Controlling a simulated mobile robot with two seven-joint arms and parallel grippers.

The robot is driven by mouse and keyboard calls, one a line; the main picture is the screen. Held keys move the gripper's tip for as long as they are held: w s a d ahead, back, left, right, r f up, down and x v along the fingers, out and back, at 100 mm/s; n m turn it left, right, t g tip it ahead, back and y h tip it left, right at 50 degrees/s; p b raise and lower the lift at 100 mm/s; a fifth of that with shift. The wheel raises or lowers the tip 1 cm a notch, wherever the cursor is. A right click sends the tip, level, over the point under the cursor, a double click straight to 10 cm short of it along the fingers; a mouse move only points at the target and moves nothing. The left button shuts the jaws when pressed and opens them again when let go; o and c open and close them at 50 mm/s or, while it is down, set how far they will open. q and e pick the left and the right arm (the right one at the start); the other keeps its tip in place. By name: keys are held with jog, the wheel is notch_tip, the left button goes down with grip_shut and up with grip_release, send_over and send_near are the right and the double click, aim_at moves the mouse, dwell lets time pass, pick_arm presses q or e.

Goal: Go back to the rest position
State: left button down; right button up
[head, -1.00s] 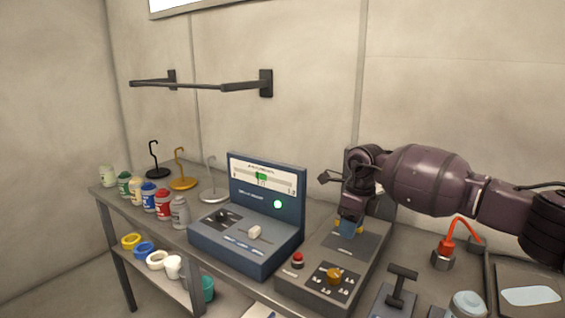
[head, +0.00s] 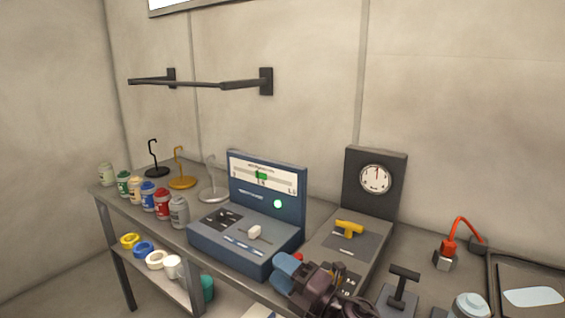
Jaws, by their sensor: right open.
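My right gripper (head: 284,270) is low in the head view, at the front of the bench. Its blue fingertips are in front of the blue meter console and by the grey dial box. It is open, and nothing shows between its fingers. My dark arm covers part of the dial box's front panel (head: 345,262). A yellow T-shaped handle (head: 349,228) stands on the dial box's top, free of my gripper. My left gripper is not in view.
The blue console (head: 272,205) has a lit green lamp. A round dial (head: 376,179) is behind the yellow handle. A black T-handle (head: 402,286) and red-cabled plug (head: 449,248) are at right. Several jars (head: 148,195) and hook stands (head: 182,180) are at left. Air above the bench is free.

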jog(key=s+d+f+m+t+h, duration=0.1)
jog(key=s+d+f+m+h, duration=0.45)
jog(key=d+m+h, duration=0.55)
jog(key=s+d+f+m+t+h, duration=0.1)
jog(key=s+d+f+m+h, duration=0.4)
jog(key=d+m, duration=0.55)
jog(key=s+d+f+m+g+h, duration=0.1)
jog(key=s+d+f+m+g, duration=0.15)
jog(key=s, duration=0.45)
jog(key=s+d+f+m+g, duration=0.2)
jog(key=s+f+m+g, duration=0.15)
jog(key=s, duration=0.45)
jog(key=s+d+f+m+g+h, duration=0.1)
jog(key=s+d+f+m+g, duration=0.2)
jog(key=s, duration=0.4)
jog(key=w+a+f+n+t+y, duration=0.1)
jog(key=w+f+t, duration=0.5)
jog(key=f, duration=0.3)
jog(key=shift+w+a+f+t, duration=0.15)
jog(key=shift+w+a+t, duration=0.05)
jog(key=shift+w+t, duration=0.15)
